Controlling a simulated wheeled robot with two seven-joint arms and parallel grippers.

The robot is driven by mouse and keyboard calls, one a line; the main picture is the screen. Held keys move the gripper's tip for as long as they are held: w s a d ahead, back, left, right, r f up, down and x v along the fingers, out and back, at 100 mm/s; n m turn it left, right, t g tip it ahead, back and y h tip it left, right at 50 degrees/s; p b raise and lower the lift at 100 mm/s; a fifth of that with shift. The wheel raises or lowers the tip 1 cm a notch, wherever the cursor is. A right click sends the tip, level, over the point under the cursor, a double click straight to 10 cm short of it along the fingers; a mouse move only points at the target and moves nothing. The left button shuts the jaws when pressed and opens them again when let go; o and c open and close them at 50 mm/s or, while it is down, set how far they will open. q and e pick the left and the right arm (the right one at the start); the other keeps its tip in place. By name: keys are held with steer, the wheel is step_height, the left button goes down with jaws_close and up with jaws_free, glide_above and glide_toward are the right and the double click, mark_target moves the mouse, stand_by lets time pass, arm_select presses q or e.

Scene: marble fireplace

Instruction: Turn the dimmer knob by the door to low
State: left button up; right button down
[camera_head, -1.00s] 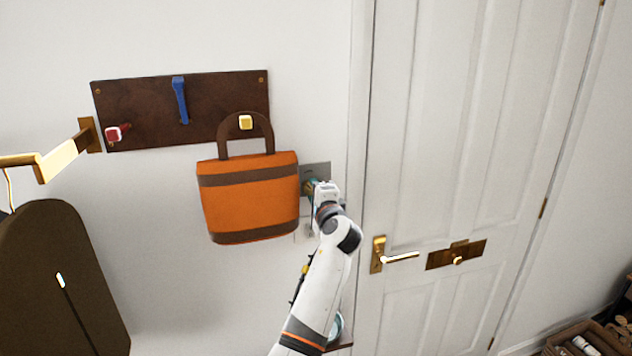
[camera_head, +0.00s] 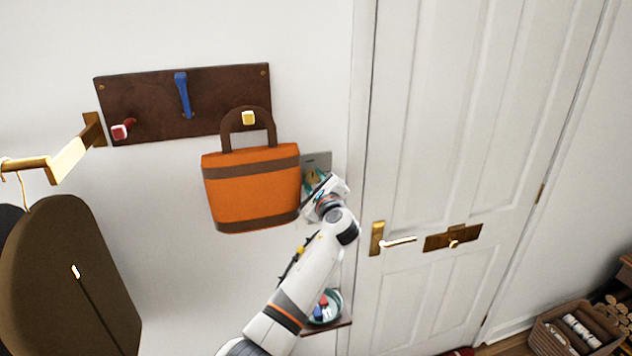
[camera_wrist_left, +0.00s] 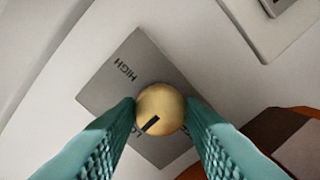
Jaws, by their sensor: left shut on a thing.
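The dimmer knob (camera_wrist_left: 160,108) is a round brass knob on a grey wall plate (camera_wrist_left: 122,70), between the orange bag and the door frame. The plate also shows in the head view (camera_head: 320,159). My left gripper (camera_head: 314,182) is shut on the knob, with teal fingers on both sides of it in the left wrist view (camera_wrist_left: 160,118). The knob's dark mark points down-left, at a label starting "LO" that the finger partly hides. "HIGH" is readable at the plate's upper left. My right gripper is not in view.
An orange bag (camera_head: 252,190) hangs from a peg board (camera_head: 145,110) close left of my gripper. The white door (camera_head: 450,130) with its brass handle (camera_head: 398,241) is to the right. A small shelf (camera_head: 338,322) with a bowl is below my arm.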

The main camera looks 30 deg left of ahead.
arm_select(q)
steer(key=shift+a+r, duration=0.2)
steer(key=shift+r, duration=0.25)
steer(key=o, duration=0.7)
steer(key=shift+c, duration=0.2)
steer(key=shift+o, duration=0.2)
steer(key=shift+f, duration=0.3)
steer(key=b+v, duration=0.4)
steer(key=v, duration=0.7)
steer(key=shift+s+d, duration=0.25)
steer(key=shift+d, duration=0.1)
